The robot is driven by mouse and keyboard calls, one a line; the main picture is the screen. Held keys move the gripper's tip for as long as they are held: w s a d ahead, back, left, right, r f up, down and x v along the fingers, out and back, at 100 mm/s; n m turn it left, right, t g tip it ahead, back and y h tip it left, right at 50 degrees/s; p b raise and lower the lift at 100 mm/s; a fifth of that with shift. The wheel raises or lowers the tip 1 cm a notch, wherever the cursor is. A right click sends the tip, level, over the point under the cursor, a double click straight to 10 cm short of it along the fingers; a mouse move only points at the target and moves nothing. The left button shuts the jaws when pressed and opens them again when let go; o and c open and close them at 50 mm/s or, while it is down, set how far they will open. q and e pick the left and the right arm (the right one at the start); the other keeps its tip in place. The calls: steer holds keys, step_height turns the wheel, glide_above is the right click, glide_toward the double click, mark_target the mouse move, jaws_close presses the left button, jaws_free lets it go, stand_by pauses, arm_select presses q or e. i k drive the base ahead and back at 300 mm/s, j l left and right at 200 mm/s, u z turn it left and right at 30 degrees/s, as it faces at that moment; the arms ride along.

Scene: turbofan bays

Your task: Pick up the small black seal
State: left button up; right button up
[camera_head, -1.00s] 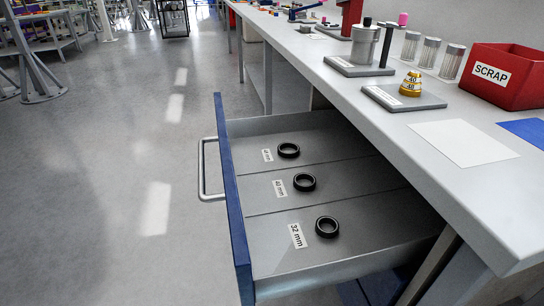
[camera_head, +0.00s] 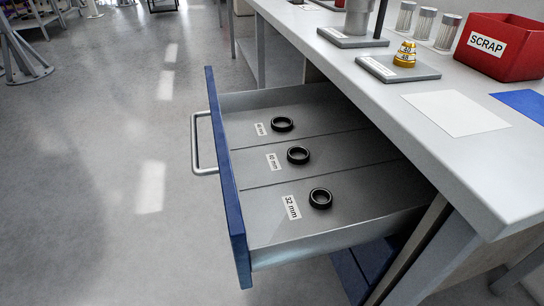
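An open drawer (camera_head: 270,242) with a blue front juts out from under the workbench. It has three compartments, each holding one black ring seal and a white label. The nearest seal (camera_head: 320,198) lies beside a label reading "32 mm" (camera_head: 291,207). The middle seal (camera_head: 298,155) lies beside a label (camera_head: 273,161) that seems to read 40 mm. The farthest seal (camera_head: 282,124) lies beside a label (camera_head: 260,129) too small to read surely. The three seals look similar in size. Neither of my grippers is in view.
The bench top (camera_head: 400,140) carries a red SCRAP bin (camera_head: 502,46), a yellow stepped gauge (camera_head: 405,54) on a grey plate (camera_head: 398,69), several metal cylinders, a white sheet (camera_head: 457,112) and a blue sheet (camera_head: 522,103). The drawer handle (camera_head: 197,143) sticks out left.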

mark_target(318, 192)
steer(key=k+j+z, duration=0.2)
steer(key=j, duration=0.2)
steer(key=j+z, duration=0.2)
steer(key=j, duration=0.2)
steer(key=k+j+z, duration=0.15)
steer(key=j, duration=0.2)
steer(key=k+j+z, duration=0.2)
steer(key=j, duration=0.15)
